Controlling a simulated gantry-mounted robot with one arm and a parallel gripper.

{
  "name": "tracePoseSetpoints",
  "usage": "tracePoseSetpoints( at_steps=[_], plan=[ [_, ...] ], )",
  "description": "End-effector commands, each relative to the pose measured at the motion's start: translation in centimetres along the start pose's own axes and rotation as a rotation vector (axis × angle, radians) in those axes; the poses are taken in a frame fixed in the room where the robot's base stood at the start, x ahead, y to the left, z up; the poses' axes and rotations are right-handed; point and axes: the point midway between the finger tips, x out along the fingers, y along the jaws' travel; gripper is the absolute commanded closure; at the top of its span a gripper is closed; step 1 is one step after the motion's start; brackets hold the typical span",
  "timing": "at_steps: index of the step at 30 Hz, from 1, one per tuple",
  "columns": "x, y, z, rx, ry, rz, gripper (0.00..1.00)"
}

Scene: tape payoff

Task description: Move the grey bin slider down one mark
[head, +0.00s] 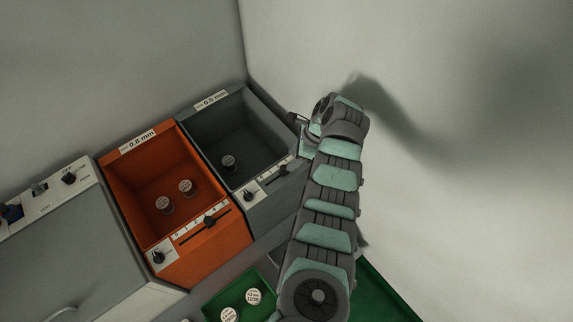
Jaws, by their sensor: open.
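The grey bin (262,118) stands right of the orange bin, under a "0.5 mm" label that is hard to read. Its slider (284,170) is a small dark knob on a slot along the front face, right of the middle of the slot. The scale marks there are too small to read. My gripper (300,124) is open above the right side of the grey bin, up and right of the slider and apart from it. Its fingers are mostly hidden by my wrist. My forearm passes just right of the bin's front face.
The orange bin (117,181) holds two capped spools and has its own slider (209,220) and dial (158,257). A dial (250,195) sits left of the grey bin's slider. One spool (229,162) lies in the grey bin. A green tray (213,306) is below.

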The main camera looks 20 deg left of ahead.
Motion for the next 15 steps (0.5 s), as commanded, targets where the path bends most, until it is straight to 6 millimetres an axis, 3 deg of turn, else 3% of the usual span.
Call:
tracePoseSetpoints(
  at_steps=[1, 9, 15],
  plan=[
    [1.5, 0.2, -0.1, 0.001, -0.001, 0.007, 0.52],
    [5.6, -0.1, -0.1, -0.002, 0.002, -0.001, 0.52],
    [6.8, 0.0, -0.1, -0.001, 0.001, -0.001, 0.52]
  ],
)
